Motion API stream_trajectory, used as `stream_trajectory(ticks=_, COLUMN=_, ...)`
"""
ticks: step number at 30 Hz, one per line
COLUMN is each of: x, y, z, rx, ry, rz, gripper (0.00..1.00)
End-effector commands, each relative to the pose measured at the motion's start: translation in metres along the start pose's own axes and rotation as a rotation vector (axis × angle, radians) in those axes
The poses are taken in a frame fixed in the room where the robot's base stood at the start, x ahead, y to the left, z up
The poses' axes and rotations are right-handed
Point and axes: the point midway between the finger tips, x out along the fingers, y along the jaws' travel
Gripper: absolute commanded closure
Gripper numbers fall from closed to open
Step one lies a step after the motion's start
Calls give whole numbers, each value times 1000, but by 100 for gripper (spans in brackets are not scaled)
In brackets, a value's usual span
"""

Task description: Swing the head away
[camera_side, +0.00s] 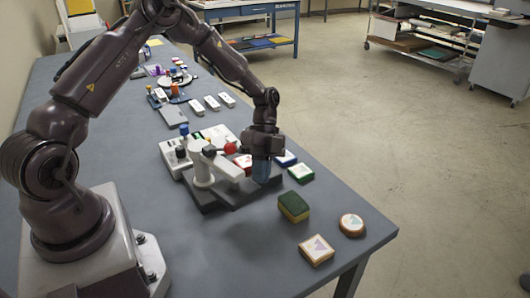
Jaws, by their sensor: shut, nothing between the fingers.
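A small press stands on the table, with a dark flat base (212,200) and a white upright post (202,172). Its white swing head (228,170) reaches from the post toward the right over the base. A red ball knob (230,148) sits on a lever beside the head. My gripper (262,178) points down just right of the head, low over the right part of the base. It is shut and holds nothing. It hides what lies behind it, and I cannot tell whether it touches the head.
A white control box (172,158) stands behind the press. A green and white block (300,173), a yellow-green sponge (293,207), a square tile (316,250) and a round tile (351,224) lie to the right and front. Several small items line the far table.

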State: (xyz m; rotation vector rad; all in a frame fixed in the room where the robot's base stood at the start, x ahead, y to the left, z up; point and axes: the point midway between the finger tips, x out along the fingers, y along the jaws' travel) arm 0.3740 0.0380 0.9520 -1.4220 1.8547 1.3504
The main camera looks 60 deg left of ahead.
Motion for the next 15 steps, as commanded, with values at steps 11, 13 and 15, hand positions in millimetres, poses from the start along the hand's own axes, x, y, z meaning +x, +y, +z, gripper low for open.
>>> stream_trajectory(ticks=11, x=-48, y=-32, z=2, rx=0, ry=-4, rz=-13, gripper=100)
stream_trajectory(ticks=13, x=-65, y=-32, z=2, rx=0, ry=-3, rz=-13, gripper=100)
stream_trajectory(ticks=15, x=-80, y=-32, z=2, rx=0, ry=-3, rz=-12, gripper=100)
